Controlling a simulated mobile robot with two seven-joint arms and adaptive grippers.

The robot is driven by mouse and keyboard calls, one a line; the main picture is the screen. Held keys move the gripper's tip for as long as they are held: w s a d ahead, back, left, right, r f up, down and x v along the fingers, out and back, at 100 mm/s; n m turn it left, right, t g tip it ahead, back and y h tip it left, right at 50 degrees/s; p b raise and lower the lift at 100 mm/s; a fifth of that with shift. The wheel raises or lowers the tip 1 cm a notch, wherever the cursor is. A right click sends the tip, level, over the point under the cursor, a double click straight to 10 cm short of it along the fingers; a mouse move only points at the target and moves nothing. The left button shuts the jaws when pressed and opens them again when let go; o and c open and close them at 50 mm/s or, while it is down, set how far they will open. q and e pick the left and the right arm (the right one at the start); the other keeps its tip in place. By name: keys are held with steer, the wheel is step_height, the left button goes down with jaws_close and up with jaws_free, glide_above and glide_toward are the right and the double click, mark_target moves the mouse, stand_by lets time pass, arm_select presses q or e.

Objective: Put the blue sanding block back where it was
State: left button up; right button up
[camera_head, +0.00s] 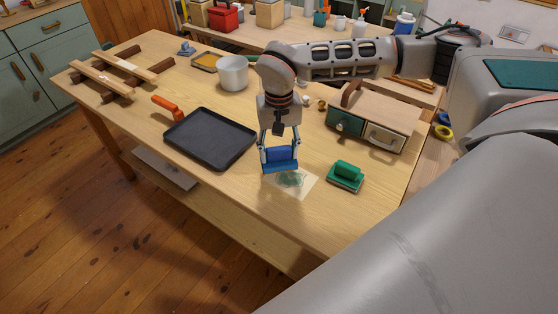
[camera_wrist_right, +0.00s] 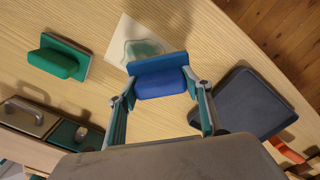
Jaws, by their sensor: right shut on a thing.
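The blue sanding block (camera_head: 281,158) is between the fingers of my right gripper (camera_head: 280,150), which is shut on it. In the right wrist view the block (camera_wrist_right: 160,82) shows between both fingers of the gripper (camera_wrist_right: 160,98). The card also shows in the right wrist view (camera_wrist_right: 118,48). A green sanding block (camera_head: 345,175) sits right of the card. My left gripper is not in view.
A dark grey tray (camera_head: 210,138) lies left of the gripper, with an orange-handled tool (camera_head: 166,107) beside it. A small drawer box (camera_head: 368,120) stands behind the green block. A white pot (camera_head: 233,73) and wooden rails (camera_head: 118,72) are farther back.

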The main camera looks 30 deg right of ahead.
mark_target(279, 161)
steer(key=shift+f, duration=1.95)
steer(key=shift+f, duration=0.15)
steer(key=o, duration=1.2)
steer(key=shift+c, duration=0.2)
step_height(279, 161, up, 12)
steer(key=shift+r, duration=0.15)
